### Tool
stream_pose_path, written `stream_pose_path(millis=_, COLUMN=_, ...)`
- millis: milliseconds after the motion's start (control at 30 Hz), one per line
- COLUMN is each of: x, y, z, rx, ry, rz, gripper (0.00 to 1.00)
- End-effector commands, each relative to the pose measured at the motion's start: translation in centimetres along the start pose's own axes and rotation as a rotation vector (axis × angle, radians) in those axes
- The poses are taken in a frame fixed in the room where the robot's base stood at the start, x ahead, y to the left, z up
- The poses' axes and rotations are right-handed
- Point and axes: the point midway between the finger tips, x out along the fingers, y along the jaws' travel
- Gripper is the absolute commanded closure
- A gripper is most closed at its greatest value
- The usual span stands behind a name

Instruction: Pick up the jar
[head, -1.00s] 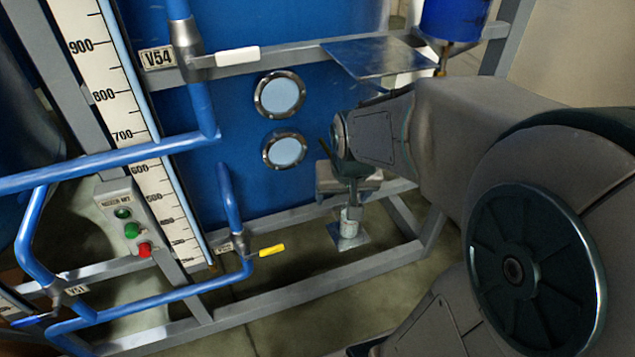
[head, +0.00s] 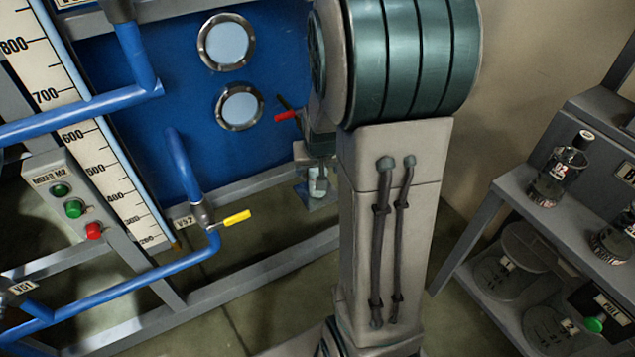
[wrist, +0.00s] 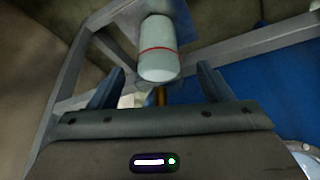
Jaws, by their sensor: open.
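The jar (wrist: 160,52) is a pale, whitish cylinder with a red line around it. In the wrist view it is at the top centre, just beyond the fingers and in line with the gap between them. It appears to rest on a small metal plate (wrist: 115,22). In the head view the jar (head: 318,184) is small and pale, low beside the blue tank, partly hidden by my arm. My gripper (wrist: 160,71) is open, with a finger on each side of the gap. I see no contact with the jar. In the head view my arm hides most of the gripper.
A blue tank (head: 170,75) with round windows stands behind. A valve with a red handle (head: 286,116) is just above the jar. Grey frame bars (head: 265,260) run along the floor. A shelf (head: 487,215) with glassware stands at right. A brass pipe (wrist: 160,97) shows between the fingers.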

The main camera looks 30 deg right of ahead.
Motion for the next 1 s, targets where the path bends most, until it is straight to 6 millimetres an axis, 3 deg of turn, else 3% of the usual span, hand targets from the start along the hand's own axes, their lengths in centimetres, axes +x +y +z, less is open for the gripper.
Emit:
stream_pose_path(millis=400, x=4.9, y=0.2, z=0.3, rx=0.002, ry=0.000, rz=0.000, gripper=0.27)
stream_pose_path(millis=733, x=5.4, y=0.1, z=0.2, rx=0.001, ry=0.001, rz=0.000, gripper=0.27)
stream_pose_path(millis=767, x=5.4, y=0.1, z=0.2, rx=0.001, ry=0.001, rz=0.000, gripper=0.33)
stream_pose_path(millis=933, x=5.4, y=0.1, z=0.2, rx=0.001, ry=0.001, rz=0.000, gripper=0.79)
stream_pose_path(millis=1000, x=5.3, y=0.1, z=0.2, rx=0.001, ry=0.001, rz=0.000, gripper=0.83)
